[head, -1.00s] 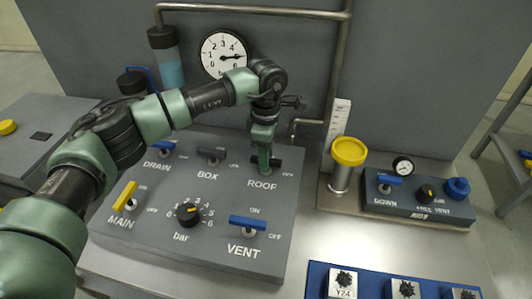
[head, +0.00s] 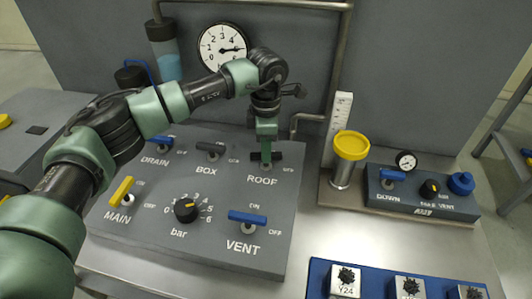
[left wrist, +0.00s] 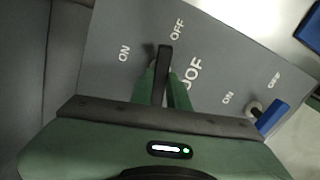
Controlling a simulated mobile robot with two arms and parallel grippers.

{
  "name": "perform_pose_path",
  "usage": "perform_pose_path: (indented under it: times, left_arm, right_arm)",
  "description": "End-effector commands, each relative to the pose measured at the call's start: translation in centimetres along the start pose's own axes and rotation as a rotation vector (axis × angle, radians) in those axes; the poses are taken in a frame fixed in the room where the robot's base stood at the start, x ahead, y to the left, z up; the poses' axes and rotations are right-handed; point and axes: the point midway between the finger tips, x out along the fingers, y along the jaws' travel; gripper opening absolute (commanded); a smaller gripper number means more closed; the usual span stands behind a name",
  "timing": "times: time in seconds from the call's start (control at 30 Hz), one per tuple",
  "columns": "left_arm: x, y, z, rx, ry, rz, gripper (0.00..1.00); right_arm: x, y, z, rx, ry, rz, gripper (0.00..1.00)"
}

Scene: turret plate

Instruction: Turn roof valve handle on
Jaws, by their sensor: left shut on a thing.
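The black roof valve handle (head: 277,157) sits above the ROOF label at the panel's back right. It lies crosswise in the head view, its right end toward OFF. My left gripper (head: 266,158) reaches down onto it and covers its middle. In the left wrist view the handle (left wrist: 164,63) stands between the two green fingers of my left gripper (left wrist: 164,88), which are shut on it. Its far end points near the OFF label, with ON to the left. The handle's pivot is hidden by the gripper. My right gripper is not in view.
The grey panel (head: 212,228) also carries a blue vent handle (head: 248,218), a yellow main handle (head: 122,191), a black box handle (head: 209,147) and a pressure knob (head: 186,209). A yellow-capped cylinder (head: 351,146) and pipe stand right of the roof valve.

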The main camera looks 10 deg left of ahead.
Motion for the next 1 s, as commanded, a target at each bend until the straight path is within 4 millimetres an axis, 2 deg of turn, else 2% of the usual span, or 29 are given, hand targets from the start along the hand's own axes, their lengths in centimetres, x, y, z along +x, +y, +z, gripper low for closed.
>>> perform_pose_path:
  times: [0.03, 0.3, 1.0]
  left_arm:
    - [0.2, 0.1, 0.0, -0.044, -0.002, 0.003, 0.00]
    - [0.2, 0.1, 0.0, -0.300, -0.003, 0.004, 0.00]
    - [0.0, 0.1, 0.0, -0.960, -0.004, 0.003, 0.00]
  right_arm:
    - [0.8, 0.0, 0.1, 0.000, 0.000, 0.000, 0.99]
    - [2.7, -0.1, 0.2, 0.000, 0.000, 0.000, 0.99]
    - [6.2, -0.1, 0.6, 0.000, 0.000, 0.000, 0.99]
